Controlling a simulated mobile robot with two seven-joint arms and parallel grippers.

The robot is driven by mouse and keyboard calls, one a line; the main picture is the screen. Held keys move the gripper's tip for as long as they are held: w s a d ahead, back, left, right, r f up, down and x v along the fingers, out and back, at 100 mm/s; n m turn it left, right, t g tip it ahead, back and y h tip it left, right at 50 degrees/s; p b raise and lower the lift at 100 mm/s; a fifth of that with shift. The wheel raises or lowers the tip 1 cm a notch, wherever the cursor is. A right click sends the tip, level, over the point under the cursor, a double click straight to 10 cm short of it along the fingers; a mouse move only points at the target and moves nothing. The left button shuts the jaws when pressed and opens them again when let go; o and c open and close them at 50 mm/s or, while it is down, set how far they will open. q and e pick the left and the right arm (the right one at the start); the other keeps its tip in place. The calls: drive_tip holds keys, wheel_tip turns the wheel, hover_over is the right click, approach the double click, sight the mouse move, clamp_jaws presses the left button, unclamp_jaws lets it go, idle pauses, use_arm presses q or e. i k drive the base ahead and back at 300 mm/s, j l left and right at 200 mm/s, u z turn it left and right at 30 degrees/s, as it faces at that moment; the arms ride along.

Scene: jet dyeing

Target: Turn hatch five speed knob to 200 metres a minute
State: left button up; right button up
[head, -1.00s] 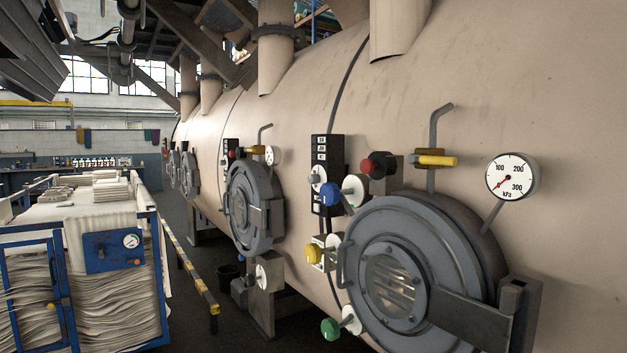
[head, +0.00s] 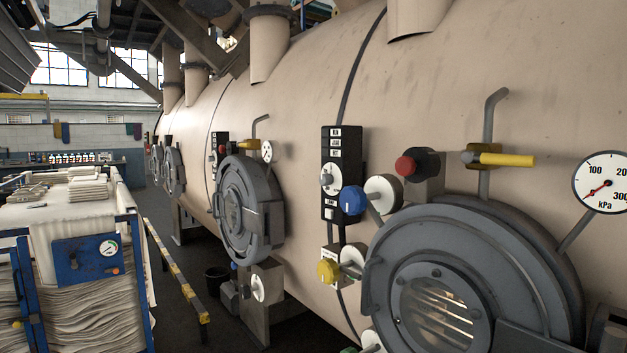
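A large beige dyeing vessel runs along the right, with several round grey hatches. The nearest hatch (head: 437,296) has a lit window. Around it are a blue knob (head: 352,200), a yellow knob (head: 328,271), a red mushroom button (head: 405,165) and a white dial on a black panel (head: 342,152). A green knob (head: 349,350) is mostly cut off at the bottom edge. I cannot read any hatch number or knob marking, so I cannot tell which one is hatch five's speed knob. Neither of my grippers is in view.
A yellow-handled valve (head: 506,159) and a kPa gauge (head: 604,182) stick out above the nearest hatch. A blue-framed cart (head: 88,258) of folded cloth stands at the left.

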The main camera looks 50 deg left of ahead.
sight(324, 179)
drive_tip(key=i+j, duration=0.1)
drive_tip(key=j, duration=0.45)
drive_tip(key=i+j, duration=0.1)
drive_tip(key=j, duration=0.4)
drive_tip(key=i+j, duration=0.1)
drive_tip(key=j, duration=0.45)
